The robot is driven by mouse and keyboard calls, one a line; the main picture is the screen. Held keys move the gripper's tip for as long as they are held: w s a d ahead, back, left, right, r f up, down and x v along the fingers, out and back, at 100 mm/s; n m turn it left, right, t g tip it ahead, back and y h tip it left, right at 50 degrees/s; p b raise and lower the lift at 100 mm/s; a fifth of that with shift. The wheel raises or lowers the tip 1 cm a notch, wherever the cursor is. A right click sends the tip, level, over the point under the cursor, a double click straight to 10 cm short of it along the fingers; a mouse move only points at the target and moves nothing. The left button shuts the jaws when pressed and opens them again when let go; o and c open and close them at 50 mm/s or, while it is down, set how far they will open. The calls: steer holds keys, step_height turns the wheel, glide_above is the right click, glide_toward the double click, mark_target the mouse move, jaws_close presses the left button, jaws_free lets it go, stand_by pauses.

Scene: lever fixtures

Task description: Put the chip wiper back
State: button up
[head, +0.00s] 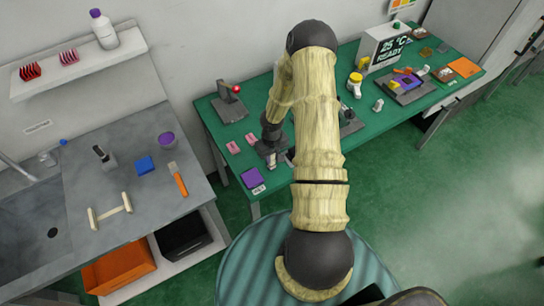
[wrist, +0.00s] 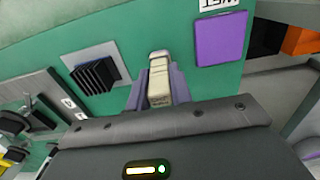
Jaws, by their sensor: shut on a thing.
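My gripper (head: 272,158) is low over the left end of the green table, its tip partly hidden by my own arm in the head view. In the wrist view my gripper (wrist: 156,88) is shut on a narrow cream piece with small dark print, which looks like the chip wiper (wrist: 159,82). The piece sits between the two grey-purple fingers and points away from the palm. Green table surface shows around it; whether it touches the table I cannot tell. A purple square pad (wrist: 220,38) with a white label lies right of the fingers; it also shows in the head view (head: 252,178).
A black ribbed block (wrist: 95,70) lies left of the fingers. A lever with a red knob (head: 230,100) stands at the table's back left. Pink pieces (head: 233,147) lie near my gripper. A grey sink counter (head: 100,180) with loose items is at left.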

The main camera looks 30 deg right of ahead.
steer(key=o, duration=0.9)
steer(key=shift+f, duration=0.1)
steer(key=shift+r, duration=0.25)
step_height(320, 180, up, 12)
steer(key=shift+f+p, duration=0.1)
steer(key=shift+p, duration=0.65)
